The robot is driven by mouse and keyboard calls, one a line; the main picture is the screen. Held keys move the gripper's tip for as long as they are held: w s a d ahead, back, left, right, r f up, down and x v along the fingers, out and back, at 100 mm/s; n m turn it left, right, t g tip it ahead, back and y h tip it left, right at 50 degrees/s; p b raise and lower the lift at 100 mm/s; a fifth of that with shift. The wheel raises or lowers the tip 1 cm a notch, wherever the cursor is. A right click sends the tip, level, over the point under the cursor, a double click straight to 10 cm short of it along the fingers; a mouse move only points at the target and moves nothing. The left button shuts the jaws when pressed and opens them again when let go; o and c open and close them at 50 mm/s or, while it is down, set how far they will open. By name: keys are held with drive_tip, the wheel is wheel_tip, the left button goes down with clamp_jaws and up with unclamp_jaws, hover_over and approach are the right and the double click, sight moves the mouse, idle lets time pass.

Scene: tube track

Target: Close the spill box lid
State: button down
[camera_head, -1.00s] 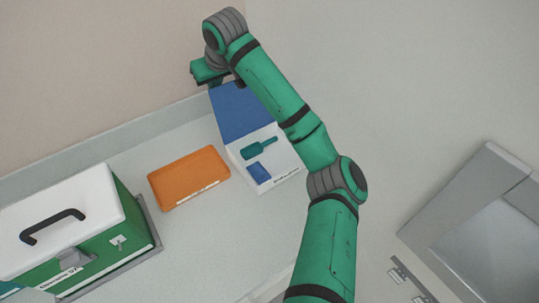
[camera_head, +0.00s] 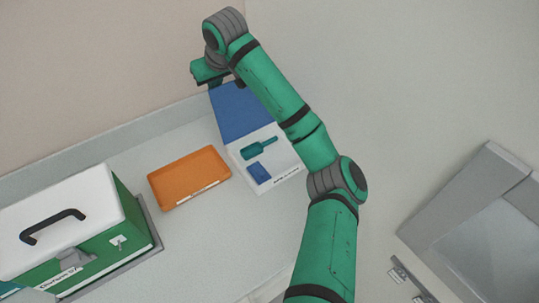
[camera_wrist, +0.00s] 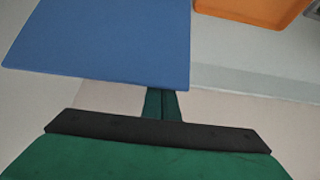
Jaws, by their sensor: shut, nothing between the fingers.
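The spill box (camera_head: 267,181) is a white box on the counter, with a teal scoop (camera_head: 259,148) and a small blue item (camera_head: 258,171) showing inside it. Its blue lid (camera_head: 240,110) stands open at the back of the box. My gripper (camera_head: 213,84) is at the lid's far upper edge, partly hidden by the wrist. In the wrist view the blue lid (camera_wrist: 100,40) fills the upper left, and my gripper's fingers (camera_wrist: 162,103) are together with nothing between them, their tips at or just behind the lid's edge. I cannot tell if they touch it.
An orange case (camera_head: 189,178) lies on the counter left of the box. A green case with a white top (camera_head: 75,225) stands farther left in a grey tray. A grey sink-like basin (camera_head: 490,230) is at lower right. A wall rises behind the counter.

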idle(0.3)
drive_tip(key=shift+s+d+r, duration=0.3)
drive_tip(key=shift+s+d, duration=0.3)
drive_tip(key=shift+s, duration=0.1)
drive_tip(key=shift+s+d+r, duration=0.15)
drive_tip(key=shift+s, duration=0.3)
drive_tip(key=shift+s+d+r, duration=0.1)
drive_tip(key=shift+s, duration=0.35)
drive_tip(key=shift+s+d+r, duration=0.35)
drive_tip(key=shift+s+d, duration=0.3)
drive_tip(key=shift+s, duration=0.2)
drive_tip(key=shift+s+d+r, duration=0.35)
drive_tip(key=shift+s+d, duration=0.3)
drive_tip(key=shift+s, duration=0.15)
drive_tip(key=shift+r, duration=0.1)
wheel_tip(320, 180, up, 8)
hover_over(218, 90)
drive_tip(key=s+d, duration=0.2)
drive_tip(key=s, duration=0.1)
drive_tip(key=shift+s+d, duration=0.1)
